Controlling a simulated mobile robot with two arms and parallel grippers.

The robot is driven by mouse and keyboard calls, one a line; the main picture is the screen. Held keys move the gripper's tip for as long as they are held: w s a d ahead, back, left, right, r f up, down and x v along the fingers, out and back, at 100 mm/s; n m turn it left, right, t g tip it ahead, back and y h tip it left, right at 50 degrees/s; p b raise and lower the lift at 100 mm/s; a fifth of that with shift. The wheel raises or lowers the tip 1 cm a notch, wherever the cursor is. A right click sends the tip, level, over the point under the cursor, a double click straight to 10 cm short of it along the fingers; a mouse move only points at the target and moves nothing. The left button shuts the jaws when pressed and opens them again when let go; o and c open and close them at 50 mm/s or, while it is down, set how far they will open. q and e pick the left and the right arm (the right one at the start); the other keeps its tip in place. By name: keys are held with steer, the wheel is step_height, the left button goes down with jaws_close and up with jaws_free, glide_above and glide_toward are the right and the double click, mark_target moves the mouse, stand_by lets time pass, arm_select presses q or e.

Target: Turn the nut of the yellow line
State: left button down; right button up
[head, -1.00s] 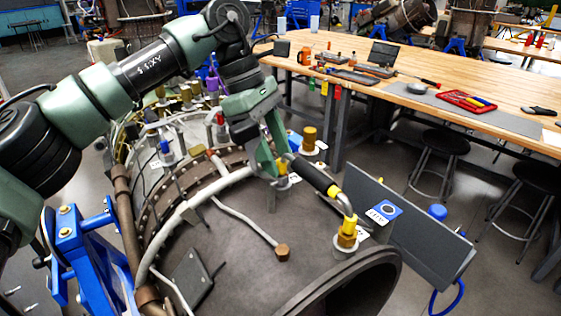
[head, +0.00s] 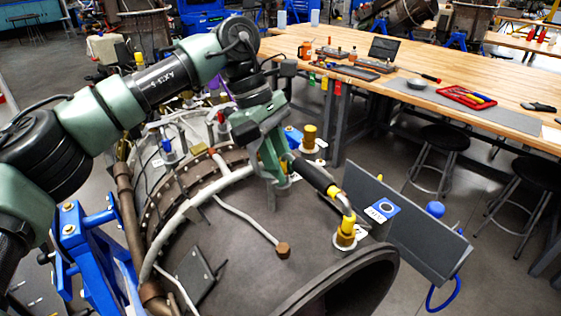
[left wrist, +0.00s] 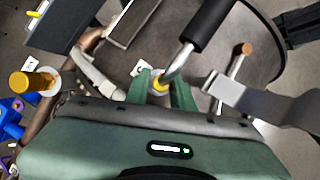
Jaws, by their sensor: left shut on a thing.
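The yellow line has a black sleeve (head: 313,176) with a yellow band and a bent grey pipe end. Its near end enters a yellow nut (head: 345,234) standing upright on the dark casing (head: 235,245). My left gripper (head: 279,182) is at the line's other end, low over the casing. In the left wrist view, its two green fingers (left wrist: 161,82) are shut on a yellow nut (left wrist: 160,86), one on each side, where a bent grey pipe enters from the black sleeve (left wrist: 211,23). The fingers mostly hide this nut in the head view. My right gripper is not in view.
A taller yellow fitting (head: 309,139) stands just behind the gripper. A dark panel (head: 420,228) is fixed right of the line. A grey tube ends in a brown cap (head: 283,250) nearby. A wooden workbench (head: 450,75) with tools and two stools are beyond.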

arm_select(q)
steer(key=shift+d+r+m+g+p, duration=0.15)
steer(key=shift+m+g+p, duration=0.35)
steer(key=shift+m, duration=0.6)
steer(key=shift+m+y+p, duration=0.3)
steer(key=shift+m+y, duration=0.1)
steer(key=shift+m, duration=0.3)
steer(key=c, duration=1.2)
jaws_free()
steer(key=shift+w, duration=0.1)
